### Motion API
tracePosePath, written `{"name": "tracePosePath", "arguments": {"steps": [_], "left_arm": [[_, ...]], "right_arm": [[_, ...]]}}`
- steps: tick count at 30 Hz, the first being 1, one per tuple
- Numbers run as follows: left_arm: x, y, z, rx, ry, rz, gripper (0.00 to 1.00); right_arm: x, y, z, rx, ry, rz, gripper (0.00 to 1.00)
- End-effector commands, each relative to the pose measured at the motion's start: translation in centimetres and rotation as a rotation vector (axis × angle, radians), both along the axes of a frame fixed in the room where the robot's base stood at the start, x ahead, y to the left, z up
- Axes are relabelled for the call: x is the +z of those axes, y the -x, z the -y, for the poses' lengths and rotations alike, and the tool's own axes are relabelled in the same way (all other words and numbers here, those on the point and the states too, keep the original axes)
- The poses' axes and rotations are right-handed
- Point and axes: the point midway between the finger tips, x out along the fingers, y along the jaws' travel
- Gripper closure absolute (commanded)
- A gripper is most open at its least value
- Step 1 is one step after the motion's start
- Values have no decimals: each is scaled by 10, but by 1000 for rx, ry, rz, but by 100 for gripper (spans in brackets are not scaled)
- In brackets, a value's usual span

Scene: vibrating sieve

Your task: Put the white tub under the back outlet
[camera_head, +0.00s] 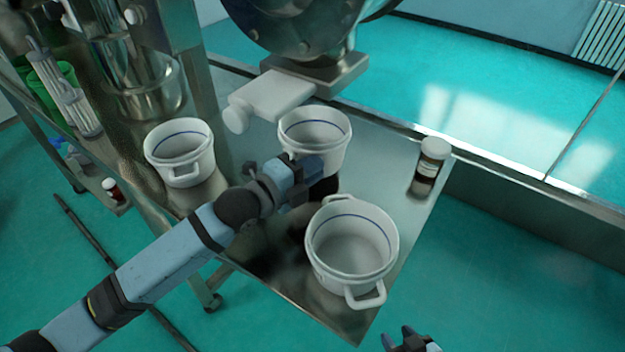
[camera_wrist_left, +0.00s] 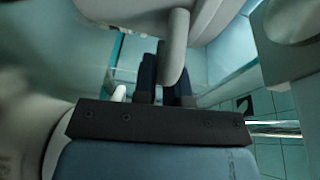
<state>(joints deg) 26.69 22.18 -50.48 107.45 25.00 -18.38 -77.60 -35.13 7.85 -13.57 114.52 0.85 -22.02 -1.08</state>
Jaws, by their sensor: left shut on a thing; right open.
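Three white tubs with side handles and a blue line inside stand in the head view. One tub (camera_head: 302,155) is at the back middle, one tub (camera_head: 183,168) is to the left, and one tub (camera_head: 346,268) is at the front right. My left gripper (camera_head: 308,178) is shut on the near side of the back middle tub, on its handle (camera_wrist_left: 176,50) as the left wrist view shows. A white outlet spout (camera_head: 268,97) hangs from the sieve, just left of that tub's rim. My right gripper (camera_head: 407,338) is open and empty, off the table's front edge.
The tubs are over a steel table (camera_head: 393,140). A brown bottle with a white lid (camera_head: 430,165) stands near its right edge. The sieve drum (camera_head: 300,25) hangs above the back. A green container (camera_head: 52,92) and clear tubes (camera_head: 72,100) are at the left.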

Motion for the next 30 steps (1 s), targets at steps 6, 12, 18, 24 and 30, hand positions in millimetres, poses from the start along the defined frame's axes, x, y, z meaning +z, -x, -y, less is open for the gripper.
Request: {"name": "tracePosePath", "arguments": {"steps": [6, 12, 18, 24, 30], "left_arm": [[-24, 0, 0, 0, 0, -3, 100], [-39, 0, 0, 0, 1, 1, 100], [-39, 0, 0, 0, -1, -1, 67], [-39, 0, 0, 0, 0, 0, 62], [-39, 4, -6, 1, -1, 0, 62]], "right_arm": [[0, 0, 0, 0, 1, 0, 57], [0, 0, 1, -1, 3, 0, 57], [-1, 0, 2, -1, 4, -1, 57], [-1, 0, 2, -1, 5, -1, 57], [-2, 1, 2, -1, 4, -1, 57]]}}
